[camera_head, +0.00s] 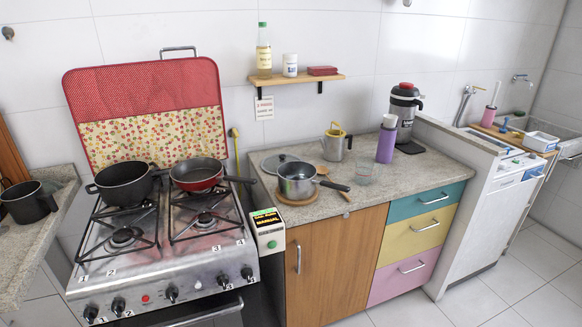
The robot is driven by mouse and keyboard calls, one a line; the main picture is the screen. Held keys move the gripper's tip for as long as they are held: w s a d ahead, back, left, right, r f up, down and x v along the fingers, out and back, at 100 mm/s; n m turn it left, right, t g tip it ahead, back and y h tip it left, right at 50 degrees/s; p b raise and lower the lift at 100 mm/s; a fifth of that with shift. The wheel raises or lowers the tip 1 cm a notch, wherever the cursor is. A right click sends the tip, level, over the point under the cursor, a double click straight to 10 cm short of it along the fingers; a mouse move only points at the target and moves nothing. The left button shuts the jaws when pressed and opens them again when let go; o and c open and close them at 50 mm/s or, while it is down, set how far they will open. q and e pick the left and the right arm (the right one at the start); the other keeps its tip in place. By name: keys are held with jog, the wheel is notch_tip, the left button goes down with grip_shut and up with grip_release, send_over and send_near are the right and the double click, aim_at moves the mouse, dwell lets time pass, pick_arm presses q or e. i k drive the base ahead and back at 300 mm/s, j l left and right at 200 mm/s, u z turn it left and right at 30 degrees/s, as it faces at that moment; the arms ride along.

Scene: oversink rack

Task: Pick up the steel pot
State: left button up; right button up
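A shiny steel pot (297,186) with a long dark handle (334,184) pointing right stands upright on a round wooden board (287,200). It is near the front left of the stone counter (377,187). A round lid (277,164) lies on the counter just behind and left of the pot. A smaller steel jug (336,148) with a yellow piece on top stands farther back. Neither of my grippers shows in the head view.
A stove (160,260) with a black pot (124,184) and a red pan (199,174) is to the left. A glass (363,174), a wooden spoon (323,171), a purple bottle (386,144) and a black-and-silver flask (406,105) are on the counter. The shelf (298,79) is above.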

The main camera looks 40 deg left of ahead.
aim_at(313, 186)
jog(key=i+u, duration=0.4)
jog(key=i+l+u, duration=0.2)
jog(key=i+u, duration=0.15)
jog(key=i, duration=0.2)
jog(key=i+l+u, duration=0.4)
jog(key=i+j, duration=0.05)
jog(key=i, duration=0.05)
